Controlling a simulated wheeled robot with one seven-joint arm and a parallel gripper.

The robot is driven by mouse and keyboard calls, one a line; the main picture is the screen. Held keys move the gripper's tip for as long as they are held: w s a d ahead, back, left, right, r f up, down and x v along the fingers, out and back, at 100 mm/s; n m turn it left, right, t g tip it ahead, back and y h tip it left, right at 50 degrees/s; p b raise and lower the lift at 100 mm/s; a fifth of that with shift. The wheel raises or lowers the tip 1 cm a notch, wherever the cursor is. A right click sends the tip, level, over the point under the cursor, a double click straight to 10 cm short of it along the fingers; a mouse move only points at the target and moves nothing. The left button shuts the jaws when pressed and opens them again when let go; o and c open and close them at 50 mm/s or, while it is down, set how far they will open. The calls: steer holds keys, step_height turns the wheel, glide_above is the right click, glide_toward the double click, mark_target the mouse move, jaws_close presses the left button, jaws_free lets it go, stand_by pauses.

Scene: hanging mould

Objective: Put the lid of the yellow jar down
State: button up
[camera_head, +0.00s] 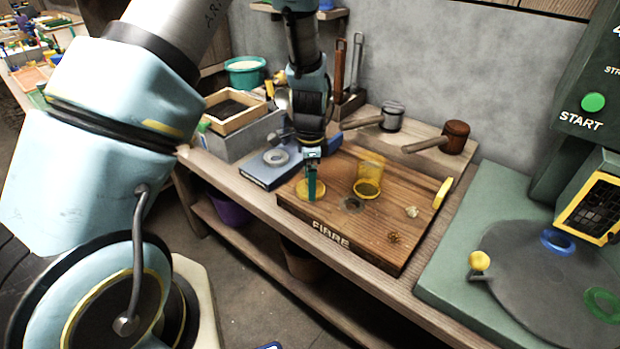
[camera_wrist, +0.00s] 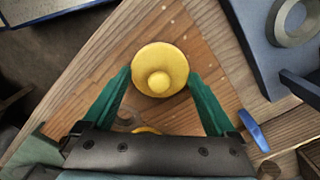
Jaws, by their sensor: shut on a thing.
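My gripper (camera_head: 312,190) is low over the left part of the wooden FIBRE board (camera_head: 330,223), its green fingers shut on the yellow lid (camera_head: 302,187). In the wrist view the round lid (camera_wrist: 150,58), with its knob facing the camera, sits between the fingertips (camera_wrist: 158,78). The lid is level and at or very near the board; I cannot tell whether it touches. The see-through yellow jar (camera_head: 370,172) stands lidless on the board, to the right of my gripper. In the wrist view only a bit of yellow shows behind the gripper body.
A dark round spot (camera_head: 352,204) and small crumbs (camera_head: 393,237) are on the board. A blue block with a grey ring (camera_head: 275,157) lies left of it. A green machine with a grey disc (camera_head: 545,275) is at right.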

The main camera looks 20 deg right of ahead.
steer(key=shift+f, duration=0.15)
steer(key=o, duration=1)
steer(key=shift+c, duration=0.2)
step_height(320, 180, up, 12)
steer(key=b, duration=0.3)
steer(key=s+a+r+n, duration=0.2)
steer(key=a+n, duration=0.8)
steer(key=a, duration=0.5)
steer(key=s+a+r+n+t, duration=0.1)
steer(key=s+a+r+n, duration=0.1)
steer(key=a+n, duration=0.8)
steer(key=a, duration=0.5)
steer(key=shift+t, duration=0.3)
